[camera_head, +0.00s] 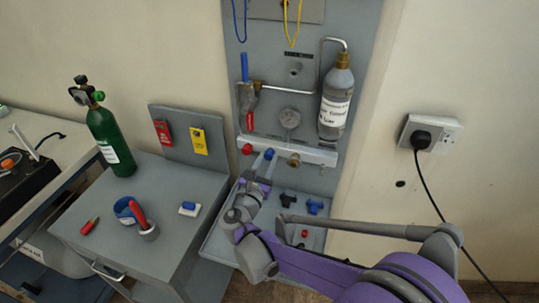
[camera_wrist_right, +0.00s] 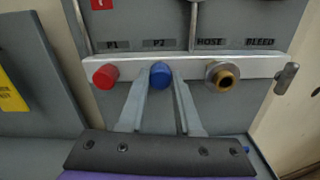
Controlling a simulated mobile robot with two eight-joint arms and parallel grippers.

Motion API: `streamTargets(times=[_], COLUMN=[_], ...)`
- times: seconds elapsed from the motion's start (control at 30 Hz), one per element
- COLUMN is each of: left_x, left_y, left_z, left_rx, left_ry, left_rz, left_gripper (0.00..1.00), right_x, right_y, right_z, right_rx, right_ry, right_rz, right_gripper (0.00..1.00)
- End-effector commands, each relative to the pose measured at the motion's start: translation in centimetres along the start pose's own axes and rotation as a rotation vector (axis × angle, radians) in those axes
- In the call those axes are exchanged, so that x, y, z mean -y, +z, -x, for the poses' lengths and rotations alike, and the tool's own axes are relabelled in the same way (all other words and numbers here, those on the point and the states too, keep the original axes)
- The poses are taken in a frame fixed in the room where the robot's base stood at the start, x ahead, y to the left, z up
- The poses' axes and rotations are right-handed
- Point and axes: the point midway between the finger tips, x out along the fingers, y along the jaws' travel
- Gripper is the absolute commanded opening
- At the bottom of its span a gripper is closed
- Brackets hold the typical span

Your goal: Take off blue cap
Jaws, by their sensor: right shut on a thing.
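The blue cap (camera_head: 269,153) sits on the pale manifold bar of the grey panel, under the P2 label. In the right wrist view the blue cap (camera_wrist_right: 160,74) lies between my fingertips. My right gripper (camera_head: 266,164) reaches up to it from below, and its two fingers (camera_wrist_right: 161,84) are shut on the cap's sides. The cap is at the bar, and its back side is hidden. My left gripper is not in view.
A red cap (camera_wrist_right: 105,77) is close on the left and a brass hose fitting (camera_wrist_right: 222,76) on the right. A grey bottle (camera_head: 336,100) hangs above. The tray below holds black (camera_head: 287,200) and blue (camera_head: 314,207) fittings. A green cylinder (camera_head: 110,140) stands left.

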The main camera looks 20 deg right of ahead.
Motion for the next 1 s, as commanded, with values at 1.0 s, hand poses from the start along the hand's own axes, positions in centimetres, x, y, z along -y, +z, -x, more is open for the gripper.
streamTargets(times=[1.0], left_x=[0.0], left_y=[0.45], left_z=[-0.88], left_rx=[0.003], left_ry=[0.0], left_rz=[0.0], left_gripper=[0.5], right_x=[0.02], right_y=[-0.07], right_z=[0.04], right_rx=[-0.001], right_ry=[0.0], right_rz=[0.496], right_gripper=[0.0])
